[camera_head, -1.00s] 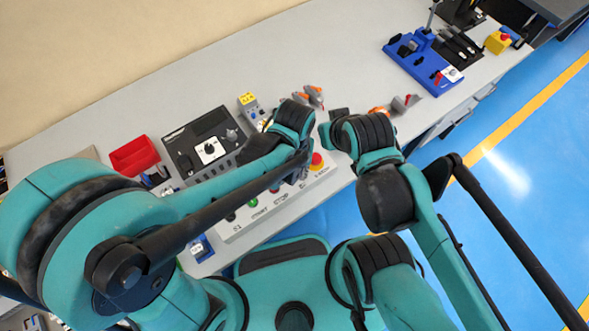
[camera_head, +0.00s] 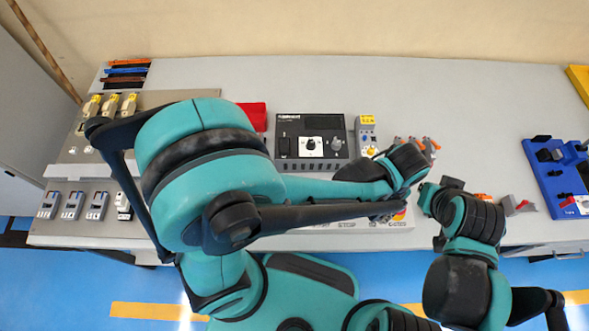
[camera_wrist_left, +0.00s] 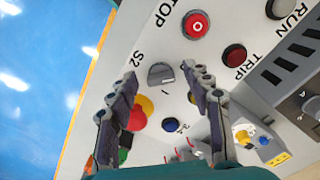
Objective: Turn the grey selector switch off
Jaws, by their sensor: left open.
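The grey selector switch (camera_wrist_left: 161,74) shows in the left wrist view on a light control panel (camera_wrist_left: 222,20), beside the label S2. A mark like "I" is printed by it; I cannot tell which mark its knob points to. My left gripper (camera_wrist_left: 163,92) is open, with one finger on each side of the switch in the picture; contact is not visible. In the head view my left arm hides the switch, and the left gripper (camera_head: 385,211) is over the panel's right part. My right arm's end is close by on the right; its fingers cannot be made out.
Around the switch are a red stop button (camera_wrist_left: 196,24), a dark red trip button (camera_wrist_left: 234,55), a blue button (camera_wrist_left: 171,124) and a red-and-yellow emergency stop (camera_wrist_left: 142,110). Behind the panel stands a black device (camera_head: 311,134). A blue fixture (camera_head: 560,175) is at right.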

